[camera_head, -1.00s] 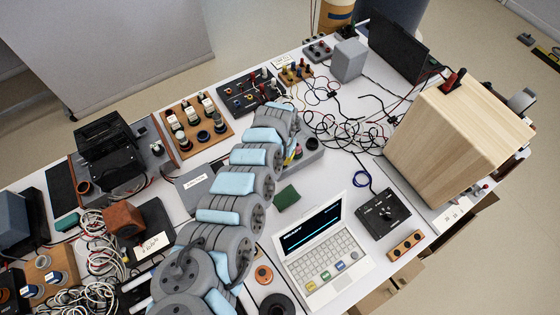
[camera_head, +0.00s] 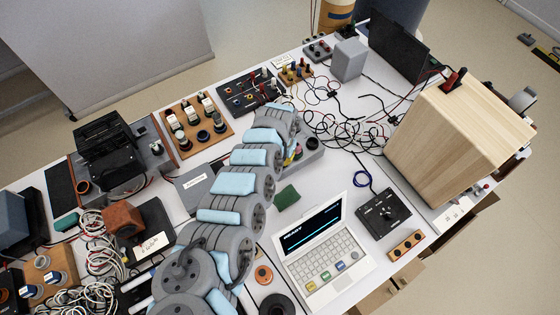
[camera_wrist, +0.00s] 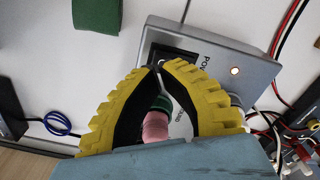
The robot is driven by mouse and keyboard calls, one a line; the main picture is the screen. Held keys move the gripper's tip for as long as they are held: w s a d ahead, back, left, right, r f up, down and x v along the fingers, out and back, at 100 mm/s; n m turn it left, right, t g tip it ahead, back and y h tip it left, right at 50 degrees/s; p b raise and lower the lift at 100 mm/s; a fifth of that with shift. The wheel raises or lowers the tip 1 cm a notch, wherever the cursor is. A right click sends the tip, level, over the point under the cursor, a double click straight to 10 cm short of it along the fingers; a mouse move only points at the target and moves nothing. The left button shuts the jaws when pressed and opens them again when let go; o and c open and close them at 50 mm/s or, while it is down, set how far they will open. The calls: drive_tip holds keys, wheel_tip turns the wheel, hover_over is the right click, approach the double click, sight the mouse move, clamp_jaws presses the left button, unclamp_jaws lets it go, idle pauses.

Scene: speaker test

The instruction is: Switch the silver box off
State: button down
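The silver box (camera_wrist: 215,45) lies under my gripper in the wrist view. It has a black power switch (camera_wrist: 182,58), a small lit lamp (camera_wrist: 235,71) and partly hidden lettering. My gripper (camera_wrist: 159,67) has yellow ribbed fingers with black inner sides. Its fingertips meet at the near left edge of the switch; I cannot tell whether they touch it. A pink and green part (camera_wrist: 156,122) shows between the fingers, apparently not gripped. In the head view the silver box (camera_head: 312,162) is partly hidden behind my arm, and my gripper is hidden there.
A green pad (camera_head: 286,197) and a white laptop (camera_head: 320,250) lie nearby. A black box with a knob (camera_head: 384,212) and a large wooden box (camera_head: 455,135) stand to the right. Tangled cables (camera_head: 345,125) lie beyond the silver box. Red and black wires (camera_wrist: 287,30) run close beside it.

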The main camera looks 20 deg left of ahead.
drive_tip(key=shift+f+b, duration=0.95)
drive_tip(key=shift+f, duration=0.6)
idle(1.0)
wheel_tip(320, 180, up, 7)
drive_tip(key=p, duration=0.7)
drive_tip(key=shift+r+p, duration=0.1)
drive_tip(key=shift+p, duration=0.3)
idle(0.6)
